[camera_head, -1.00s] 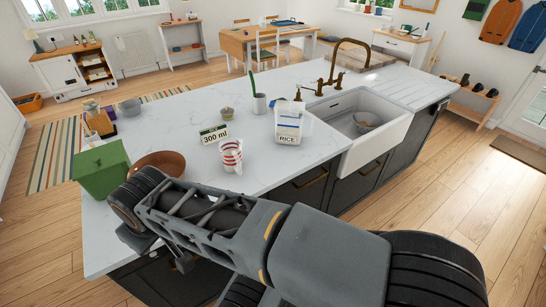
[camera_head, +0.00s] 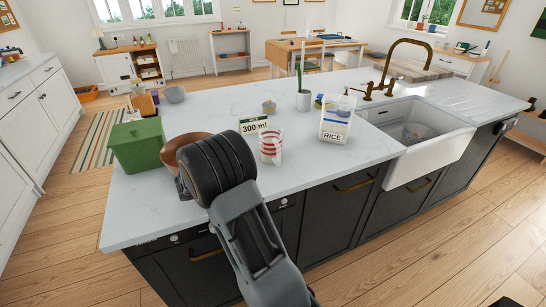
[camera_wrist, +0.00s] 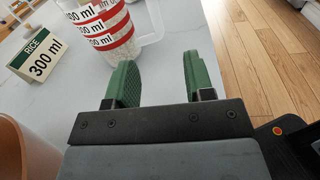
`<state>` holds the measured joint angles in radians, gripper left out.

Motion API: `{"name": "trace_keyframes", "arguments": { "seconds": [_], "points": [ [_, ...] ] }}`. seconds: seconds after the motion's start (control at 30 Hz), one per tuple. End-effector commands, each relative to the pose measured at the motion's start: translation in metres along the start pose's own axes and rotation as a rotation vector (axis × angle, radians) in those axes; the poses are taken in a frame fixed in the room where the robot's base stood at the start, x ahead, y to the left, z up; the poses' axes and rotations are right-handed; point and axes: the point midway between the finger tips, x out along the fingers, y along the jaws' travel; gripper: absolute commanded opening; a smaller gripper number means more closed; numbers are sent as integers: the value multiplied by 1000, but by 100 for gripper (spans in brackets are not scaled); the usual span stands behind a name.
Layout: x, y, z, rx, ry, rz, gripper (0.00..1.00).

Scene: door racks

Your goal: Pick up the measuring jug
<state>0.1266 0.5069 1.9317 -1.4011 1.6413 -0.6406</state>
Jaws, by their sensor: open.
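The measuring jug (camera_head: 270,146) is clear with red bands and stands upright on the white counter, with a handle on its right side. In the wrist view the jug (camera_wrist: 108,30) shows its "300 ml" labels and its top is cut off by the frame. My gripper (camera_wrist: 161,80) has two green fingers spread apart with nothing between them. The fingers point toward the jug; the left finger is close to the jug's base, and I cannot tell if it touches. In the head view the fingers are hidden behind my arm.
A "RICE 300 ml" card (camera_wrist: 38,55) stands left of the jug. A brown bowl (camera_head: 174,154) and a green bin (camera_head: 138,143) stand farther left. A rice container (camera_head: 337,119) and the sink (camera_head: 432,158) are to the right. The counter's front edge is close.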

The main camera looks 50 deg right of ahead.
Motion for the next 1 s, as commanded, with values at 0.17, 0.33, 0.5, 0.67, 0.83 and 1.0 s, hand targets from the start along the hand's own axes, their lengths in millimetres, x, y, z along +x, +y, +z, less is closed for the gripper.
{"name": "trace_keyframes", "arguments": {
  "seconds": [0.17,0.33,0.5,0.67,0.83,1.0],
  "points": [
    [17,8,-6,-37,-54,15,48],
    [49,9,-4,-41,-58,16,48],
    [73,9,-3,-41,-56,18,48],
    [85,10,-3,-40,-56,20,48],
    [95,9,-3,-40,-54,19,48],
    [118,6,-2,-41,-54,18,48]
  ]
}}
